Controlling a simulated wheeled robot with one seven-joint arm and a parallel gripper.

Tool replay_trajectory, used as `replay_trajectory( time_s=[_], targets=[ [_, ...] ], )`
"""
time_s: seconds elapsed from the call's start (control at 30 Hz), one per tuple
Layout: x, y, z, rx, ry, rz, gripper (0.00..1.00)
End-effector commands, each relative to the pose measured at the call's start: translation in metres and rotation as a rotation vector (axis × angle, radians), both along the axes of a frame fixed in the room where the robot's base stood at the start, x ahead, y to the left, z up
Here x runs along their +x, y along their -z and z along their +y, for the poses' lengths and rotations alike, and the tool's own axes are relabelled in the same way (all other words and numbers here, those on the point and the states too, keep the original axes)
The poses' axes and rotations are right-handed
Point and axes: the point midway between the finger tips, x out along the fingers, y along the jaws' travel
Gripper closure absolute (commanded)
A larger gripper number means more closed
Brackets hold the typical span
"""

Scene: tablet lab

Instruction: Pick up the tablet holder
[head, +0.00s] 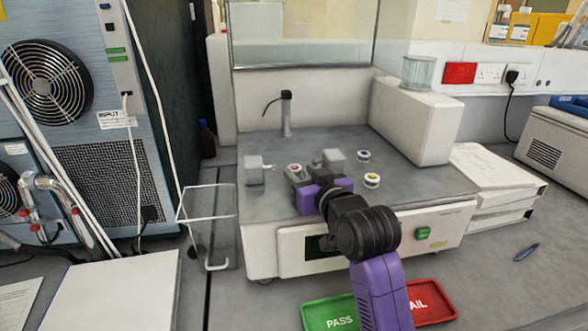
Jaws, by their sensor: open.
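Several small round holders rest on the grey platform of a white bench machine in the head view. One with a red centre (294,168) lies at the fingertips of my gripper (303,172). One with a dark blue rim (363,155) lies to the right, and one with a yellow rim (372,180) lies in front of that. I cannot tell which is the tablet holder. My gripper is open, low over the platform, and its purple body hides part of the surface. I cannot tell whether its fingers touch the red-centred holder.
Grey blocks stand left (254,165) and behind my gripper (334,160). A post (287,115) rises at the back. A clear box (208,215) stands left of the machine. A green PASS tray (328,314) and red FAIL tray (432,302) lie in front.

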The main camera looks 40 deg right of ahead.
Motion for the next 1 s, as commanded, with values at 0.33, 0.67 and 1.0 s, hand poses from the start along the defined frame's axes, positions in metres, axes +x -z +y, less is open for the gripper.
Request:
replay_trajectory(
  time_s=[0.33, 0.67, 1.0],
  targets=[
    [0.021, 0.004, -0.009, 0.0, 0.0, -0.001, 0.58],
    [0.02, 0.003, -0.009, 0.0, 0.0, -0.001, 0.91],
    [0.021, -0.002, -0.009, -0.001, 0.0, -0.003, 0.96]
  ],
)
